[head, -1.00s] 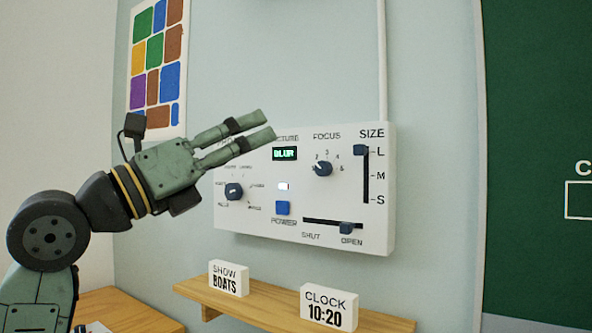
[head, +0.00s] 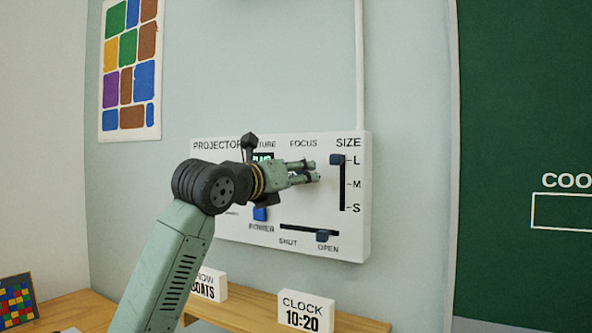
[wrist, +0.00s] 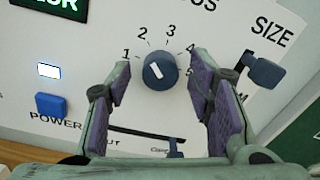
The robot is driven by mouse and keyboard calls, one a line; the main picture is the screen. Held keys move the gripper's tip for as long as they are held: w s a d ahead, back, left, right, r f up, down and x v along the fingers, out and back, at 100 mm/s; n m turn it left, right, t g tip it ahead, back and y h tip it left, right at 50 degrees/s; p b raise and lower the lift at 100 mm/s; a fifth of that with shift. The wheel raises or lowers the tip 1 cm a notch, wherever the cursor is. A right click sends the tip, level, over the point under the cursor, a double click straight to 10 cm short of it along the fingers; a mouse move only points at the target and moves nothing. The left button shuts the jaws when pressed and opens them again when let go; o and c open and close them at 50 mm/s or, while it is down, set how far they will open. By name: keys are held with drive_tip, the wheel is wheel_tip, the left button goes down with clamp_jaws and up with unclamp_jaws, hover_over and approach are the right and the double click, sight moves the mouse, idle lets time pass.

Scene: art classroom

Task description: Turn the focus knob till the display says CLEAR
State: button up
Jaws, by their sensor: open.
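The focus knob (wrist: 158,71) is a round dark blue dial with a white mark pointing up and left, amid the numbers 1 to 5. In the head view my gripper hides it. My gripper (head: 314,171) is open in front of the panel, and its fingers stand apart to the left and right of the knob in the wrist view. I cannot tell whether the tips reach around it; no touch shows. The display (wrist: 52,6) is cut off at the top left of the wrist view, its green letters ending in "UR"; in the head view it is mostly covered.
The white projector panel (head: 352,240) also carries a size slider (head: 338,160) at L, a shutter slider (head: 325,236) near OPEN and a blue power button (wrist: 51,106). A wooden shelf (head: 255,312) below holds a clock sign (head: 305,312) and a show sign (head: 208,284).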

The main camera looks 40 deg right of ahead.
drive_tip(key=shift+w+d, duration=0.1)
drive_tip(key=shift+d, duration=0.2)
drive_tip(key=shift+c, duration=0.4)
clamp_jaws()
